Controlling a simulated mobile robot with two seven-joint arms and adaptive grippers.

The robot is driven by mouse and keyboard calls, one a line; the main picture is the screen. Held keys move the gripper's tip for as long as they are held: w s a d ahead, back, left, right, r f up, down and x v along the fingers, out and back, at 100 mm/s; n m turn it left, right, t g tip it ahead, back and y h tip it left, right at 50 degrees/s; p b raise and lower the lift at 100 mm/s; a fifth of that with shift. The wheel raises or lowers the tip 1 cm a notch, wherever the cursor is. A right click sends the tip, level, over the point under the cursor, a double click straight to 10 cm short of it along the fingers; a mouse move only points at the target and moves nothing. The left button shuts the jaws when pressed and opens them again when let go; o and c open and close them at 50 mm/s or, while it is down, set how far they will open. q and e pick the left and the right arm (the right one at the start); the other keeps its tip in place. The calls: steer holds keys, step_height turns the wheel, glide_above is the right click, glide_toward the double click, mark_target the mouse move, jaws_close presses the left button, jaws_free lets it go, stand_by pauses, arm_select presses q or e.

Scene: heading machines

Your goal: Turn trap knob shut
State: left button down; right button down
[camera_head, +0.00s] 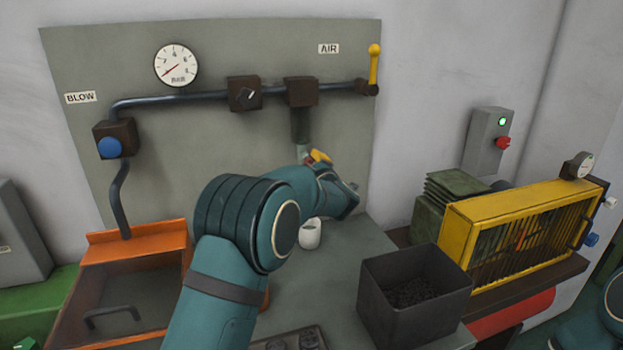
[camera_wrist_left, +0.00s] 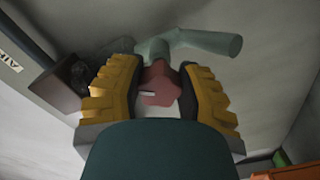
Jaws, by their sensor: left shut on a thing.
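The trap is a brown block (camera_head: 301,92) on the air pipe, with a dark bowl (camera_head: 300,125) hanging below it. Its small red knob (camera_wrist_left: 160,85) shows between my fingers in the left wrist view. My left gripper (camera_head: 318,157), with yellow fingertips, is just under the bowl in the head view. In the left wrist view my left gripper (camera_wrist_left: 158,95) is shut on the knob, one ridged yellow finger on each side. A pale slot or mark shows on the knob's face. My arm and gripper hide the knob in the head view. My right gripper is out of view.
A white cup (camera_head: 310,234) stands on the bench below my left gripper. A dark bin (camera_head: 414,298) and a yellow guard frame (camera_head: 520,232) are to the right. An orange-edged tray (camera_head: 137,236) is at left. A pressure gauge (camera_head: 175,65) and yellow lever (camera_head: 374,65) are above.

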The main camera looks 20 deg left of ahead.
arm_select(q)
steer(key=shift+a+f+n+b, duration=0.1)
steer(key=shift+n+b, duration=0.65)
steer(key=shift+n, duration=0.25)
steer(key=shift+n+b, duration=0.4)
steer(key=shift+n, duration=0.4)
steer(key=shift+r+n, duration=0.2)
steer(key=shift+n, duration=1.2)
steer(key=c, duration=0.5)
jaws_free()
steer(key=v, duration=1.2)
